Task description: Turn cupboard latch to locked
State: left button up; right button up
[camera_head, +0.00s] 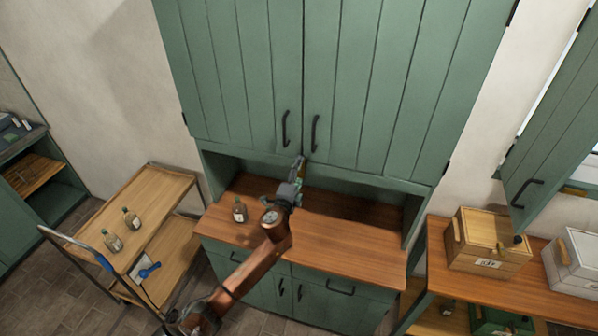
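The green cupboard (255,70) stands ahead with its two tall upper doors closed and a black handle on each door. My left arm reaches up from the bottom of the head view. My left gripper (298,165) is at the lower edge of the doors, near the seam between them and just below the handles. The latch cannot be made out; the gripper covers that spot. The fingers are too small to tell whether they are open or shut, or whether they touch anything. My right gripper is not in view.
A small bottle (239,211) stands on the cupboard's wooden counter (345,240). A wooden trolley (150,195) with bottles is at the left. At the right, a wooden box (487,243) and a white crate (575,262) stand on a table beneath an open green door (560,130).

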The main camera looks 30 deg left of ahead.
pick_arm(q)
jog(key=o, duration=0.4)
jog(key=shift+o, duration=0.2)
jog(key=v, duration=1.2)
jog(key=shift+f, duration=0.1)
